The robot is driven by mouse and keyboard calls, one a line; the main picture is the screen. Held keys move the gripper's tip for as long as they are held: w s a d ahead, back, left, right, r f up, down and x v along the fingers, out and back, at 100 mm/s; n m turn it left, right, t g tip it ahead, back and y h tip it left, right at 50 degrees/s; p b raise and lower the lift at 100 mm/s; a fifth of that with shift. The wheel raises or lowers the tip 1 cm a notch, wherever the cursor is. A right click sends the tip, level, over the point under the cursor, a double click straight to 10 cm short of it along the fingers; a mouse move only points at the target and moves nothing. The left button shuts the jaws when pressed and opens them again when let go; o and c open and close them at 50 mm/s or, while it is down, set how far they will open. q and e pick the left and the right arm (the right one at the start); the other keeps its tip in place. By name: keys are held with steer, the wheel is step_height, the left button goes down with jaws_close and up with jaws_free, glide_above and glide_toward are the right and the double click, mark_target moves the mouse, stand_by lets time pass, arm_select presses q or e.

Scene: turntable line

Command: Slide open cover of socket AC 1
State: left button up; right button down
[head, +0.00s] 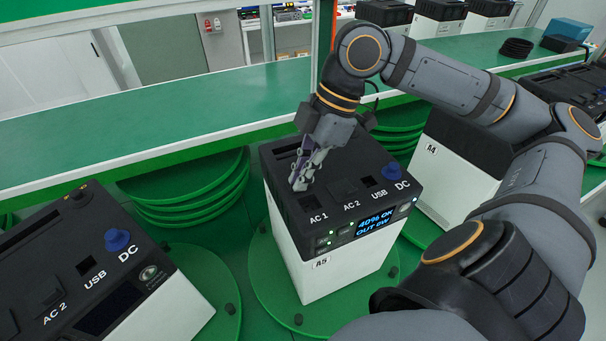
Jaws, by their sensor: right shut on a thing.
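A black-topped power station labelled A5 (337,262) stands upright on a green round plate in the middle. Its top carries the sockets AC 1, AC 2 and USB and a blue DC knob (391,171). The AC 1 socket (313,203) shows as a dark square just in front of my fingertips. My right gripper (298,181) reaches down onto the top behind this square and is shut on the AC 1 cover, which the fingers mostly hide. The AC 2 cover (343,188) lies to the right, apart from the fingers. My left gripper is out of view.
A second station (85,265) stands at the lower left, and one labelled A4 (450,165) is behind my right arm. Stacked green plates (190,200) lie behind. A long green bench (180,115) runs across the back, mostly clear at left.

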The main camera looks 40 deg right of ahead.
steer(key=shift+w+d, duration=0.1)
steer(key=shift+w, duration=0.45)
steer(key=c, duration=1.5)
jaws_free()
steer(key=shift+s+d, duration=0.1)
steer(key=shift+s, duration=0.25)
steer(key=shift+w+r, duration=0.1)
steer(key=shift+r, duration=0.2)
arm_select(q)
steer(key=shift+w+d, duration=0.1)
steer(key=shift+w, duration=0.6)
arm_select(e)
steer(key=v, duration=1.1)
steer(key=shift+d+r, duration=0.15)
steer(key=shift+d, duration=0.1)
